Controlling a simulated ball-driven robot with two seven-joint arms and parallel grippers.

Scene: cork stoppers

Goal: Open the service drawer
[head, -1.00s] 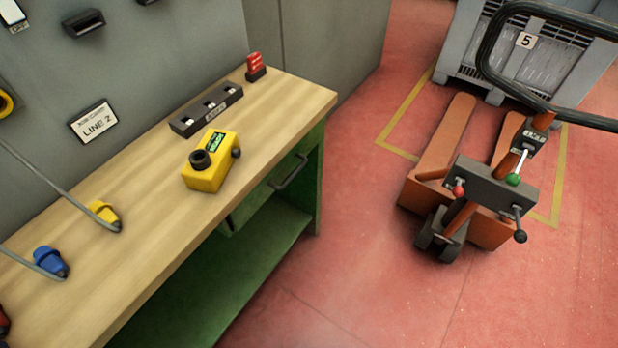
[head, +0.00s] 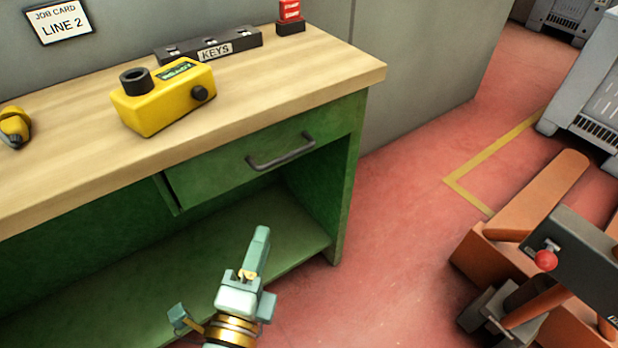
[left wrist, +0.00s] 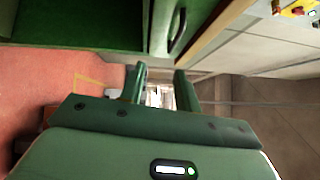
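The service drawer (head: 225,172) is a green front under the right end of the wooden bench top, and it looks shut. Its dark bar handle (head: 282,152) runs across the front. In the left wrist view the handle (left wrist: 178,30) shows at the top, beyond the fingers and slightly right of the gap between them. My left gripper (head: 248,262) is below and in front of the drawer, apart from the handle. In the left wrist view its two fingers (left wrist: 161,78) stand apart with nothing between them. My right gripper is in neither view.
On the bench top (head: 60,175) stand a yellow box device (head: 165,100), a black key rack (head: 190,50) and a red item (head: 290,15). A green lower shelf (head: 285,225) lies under the drawer. An orange pallet truck (head: 530,205) stands at right; red floor between is clear.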

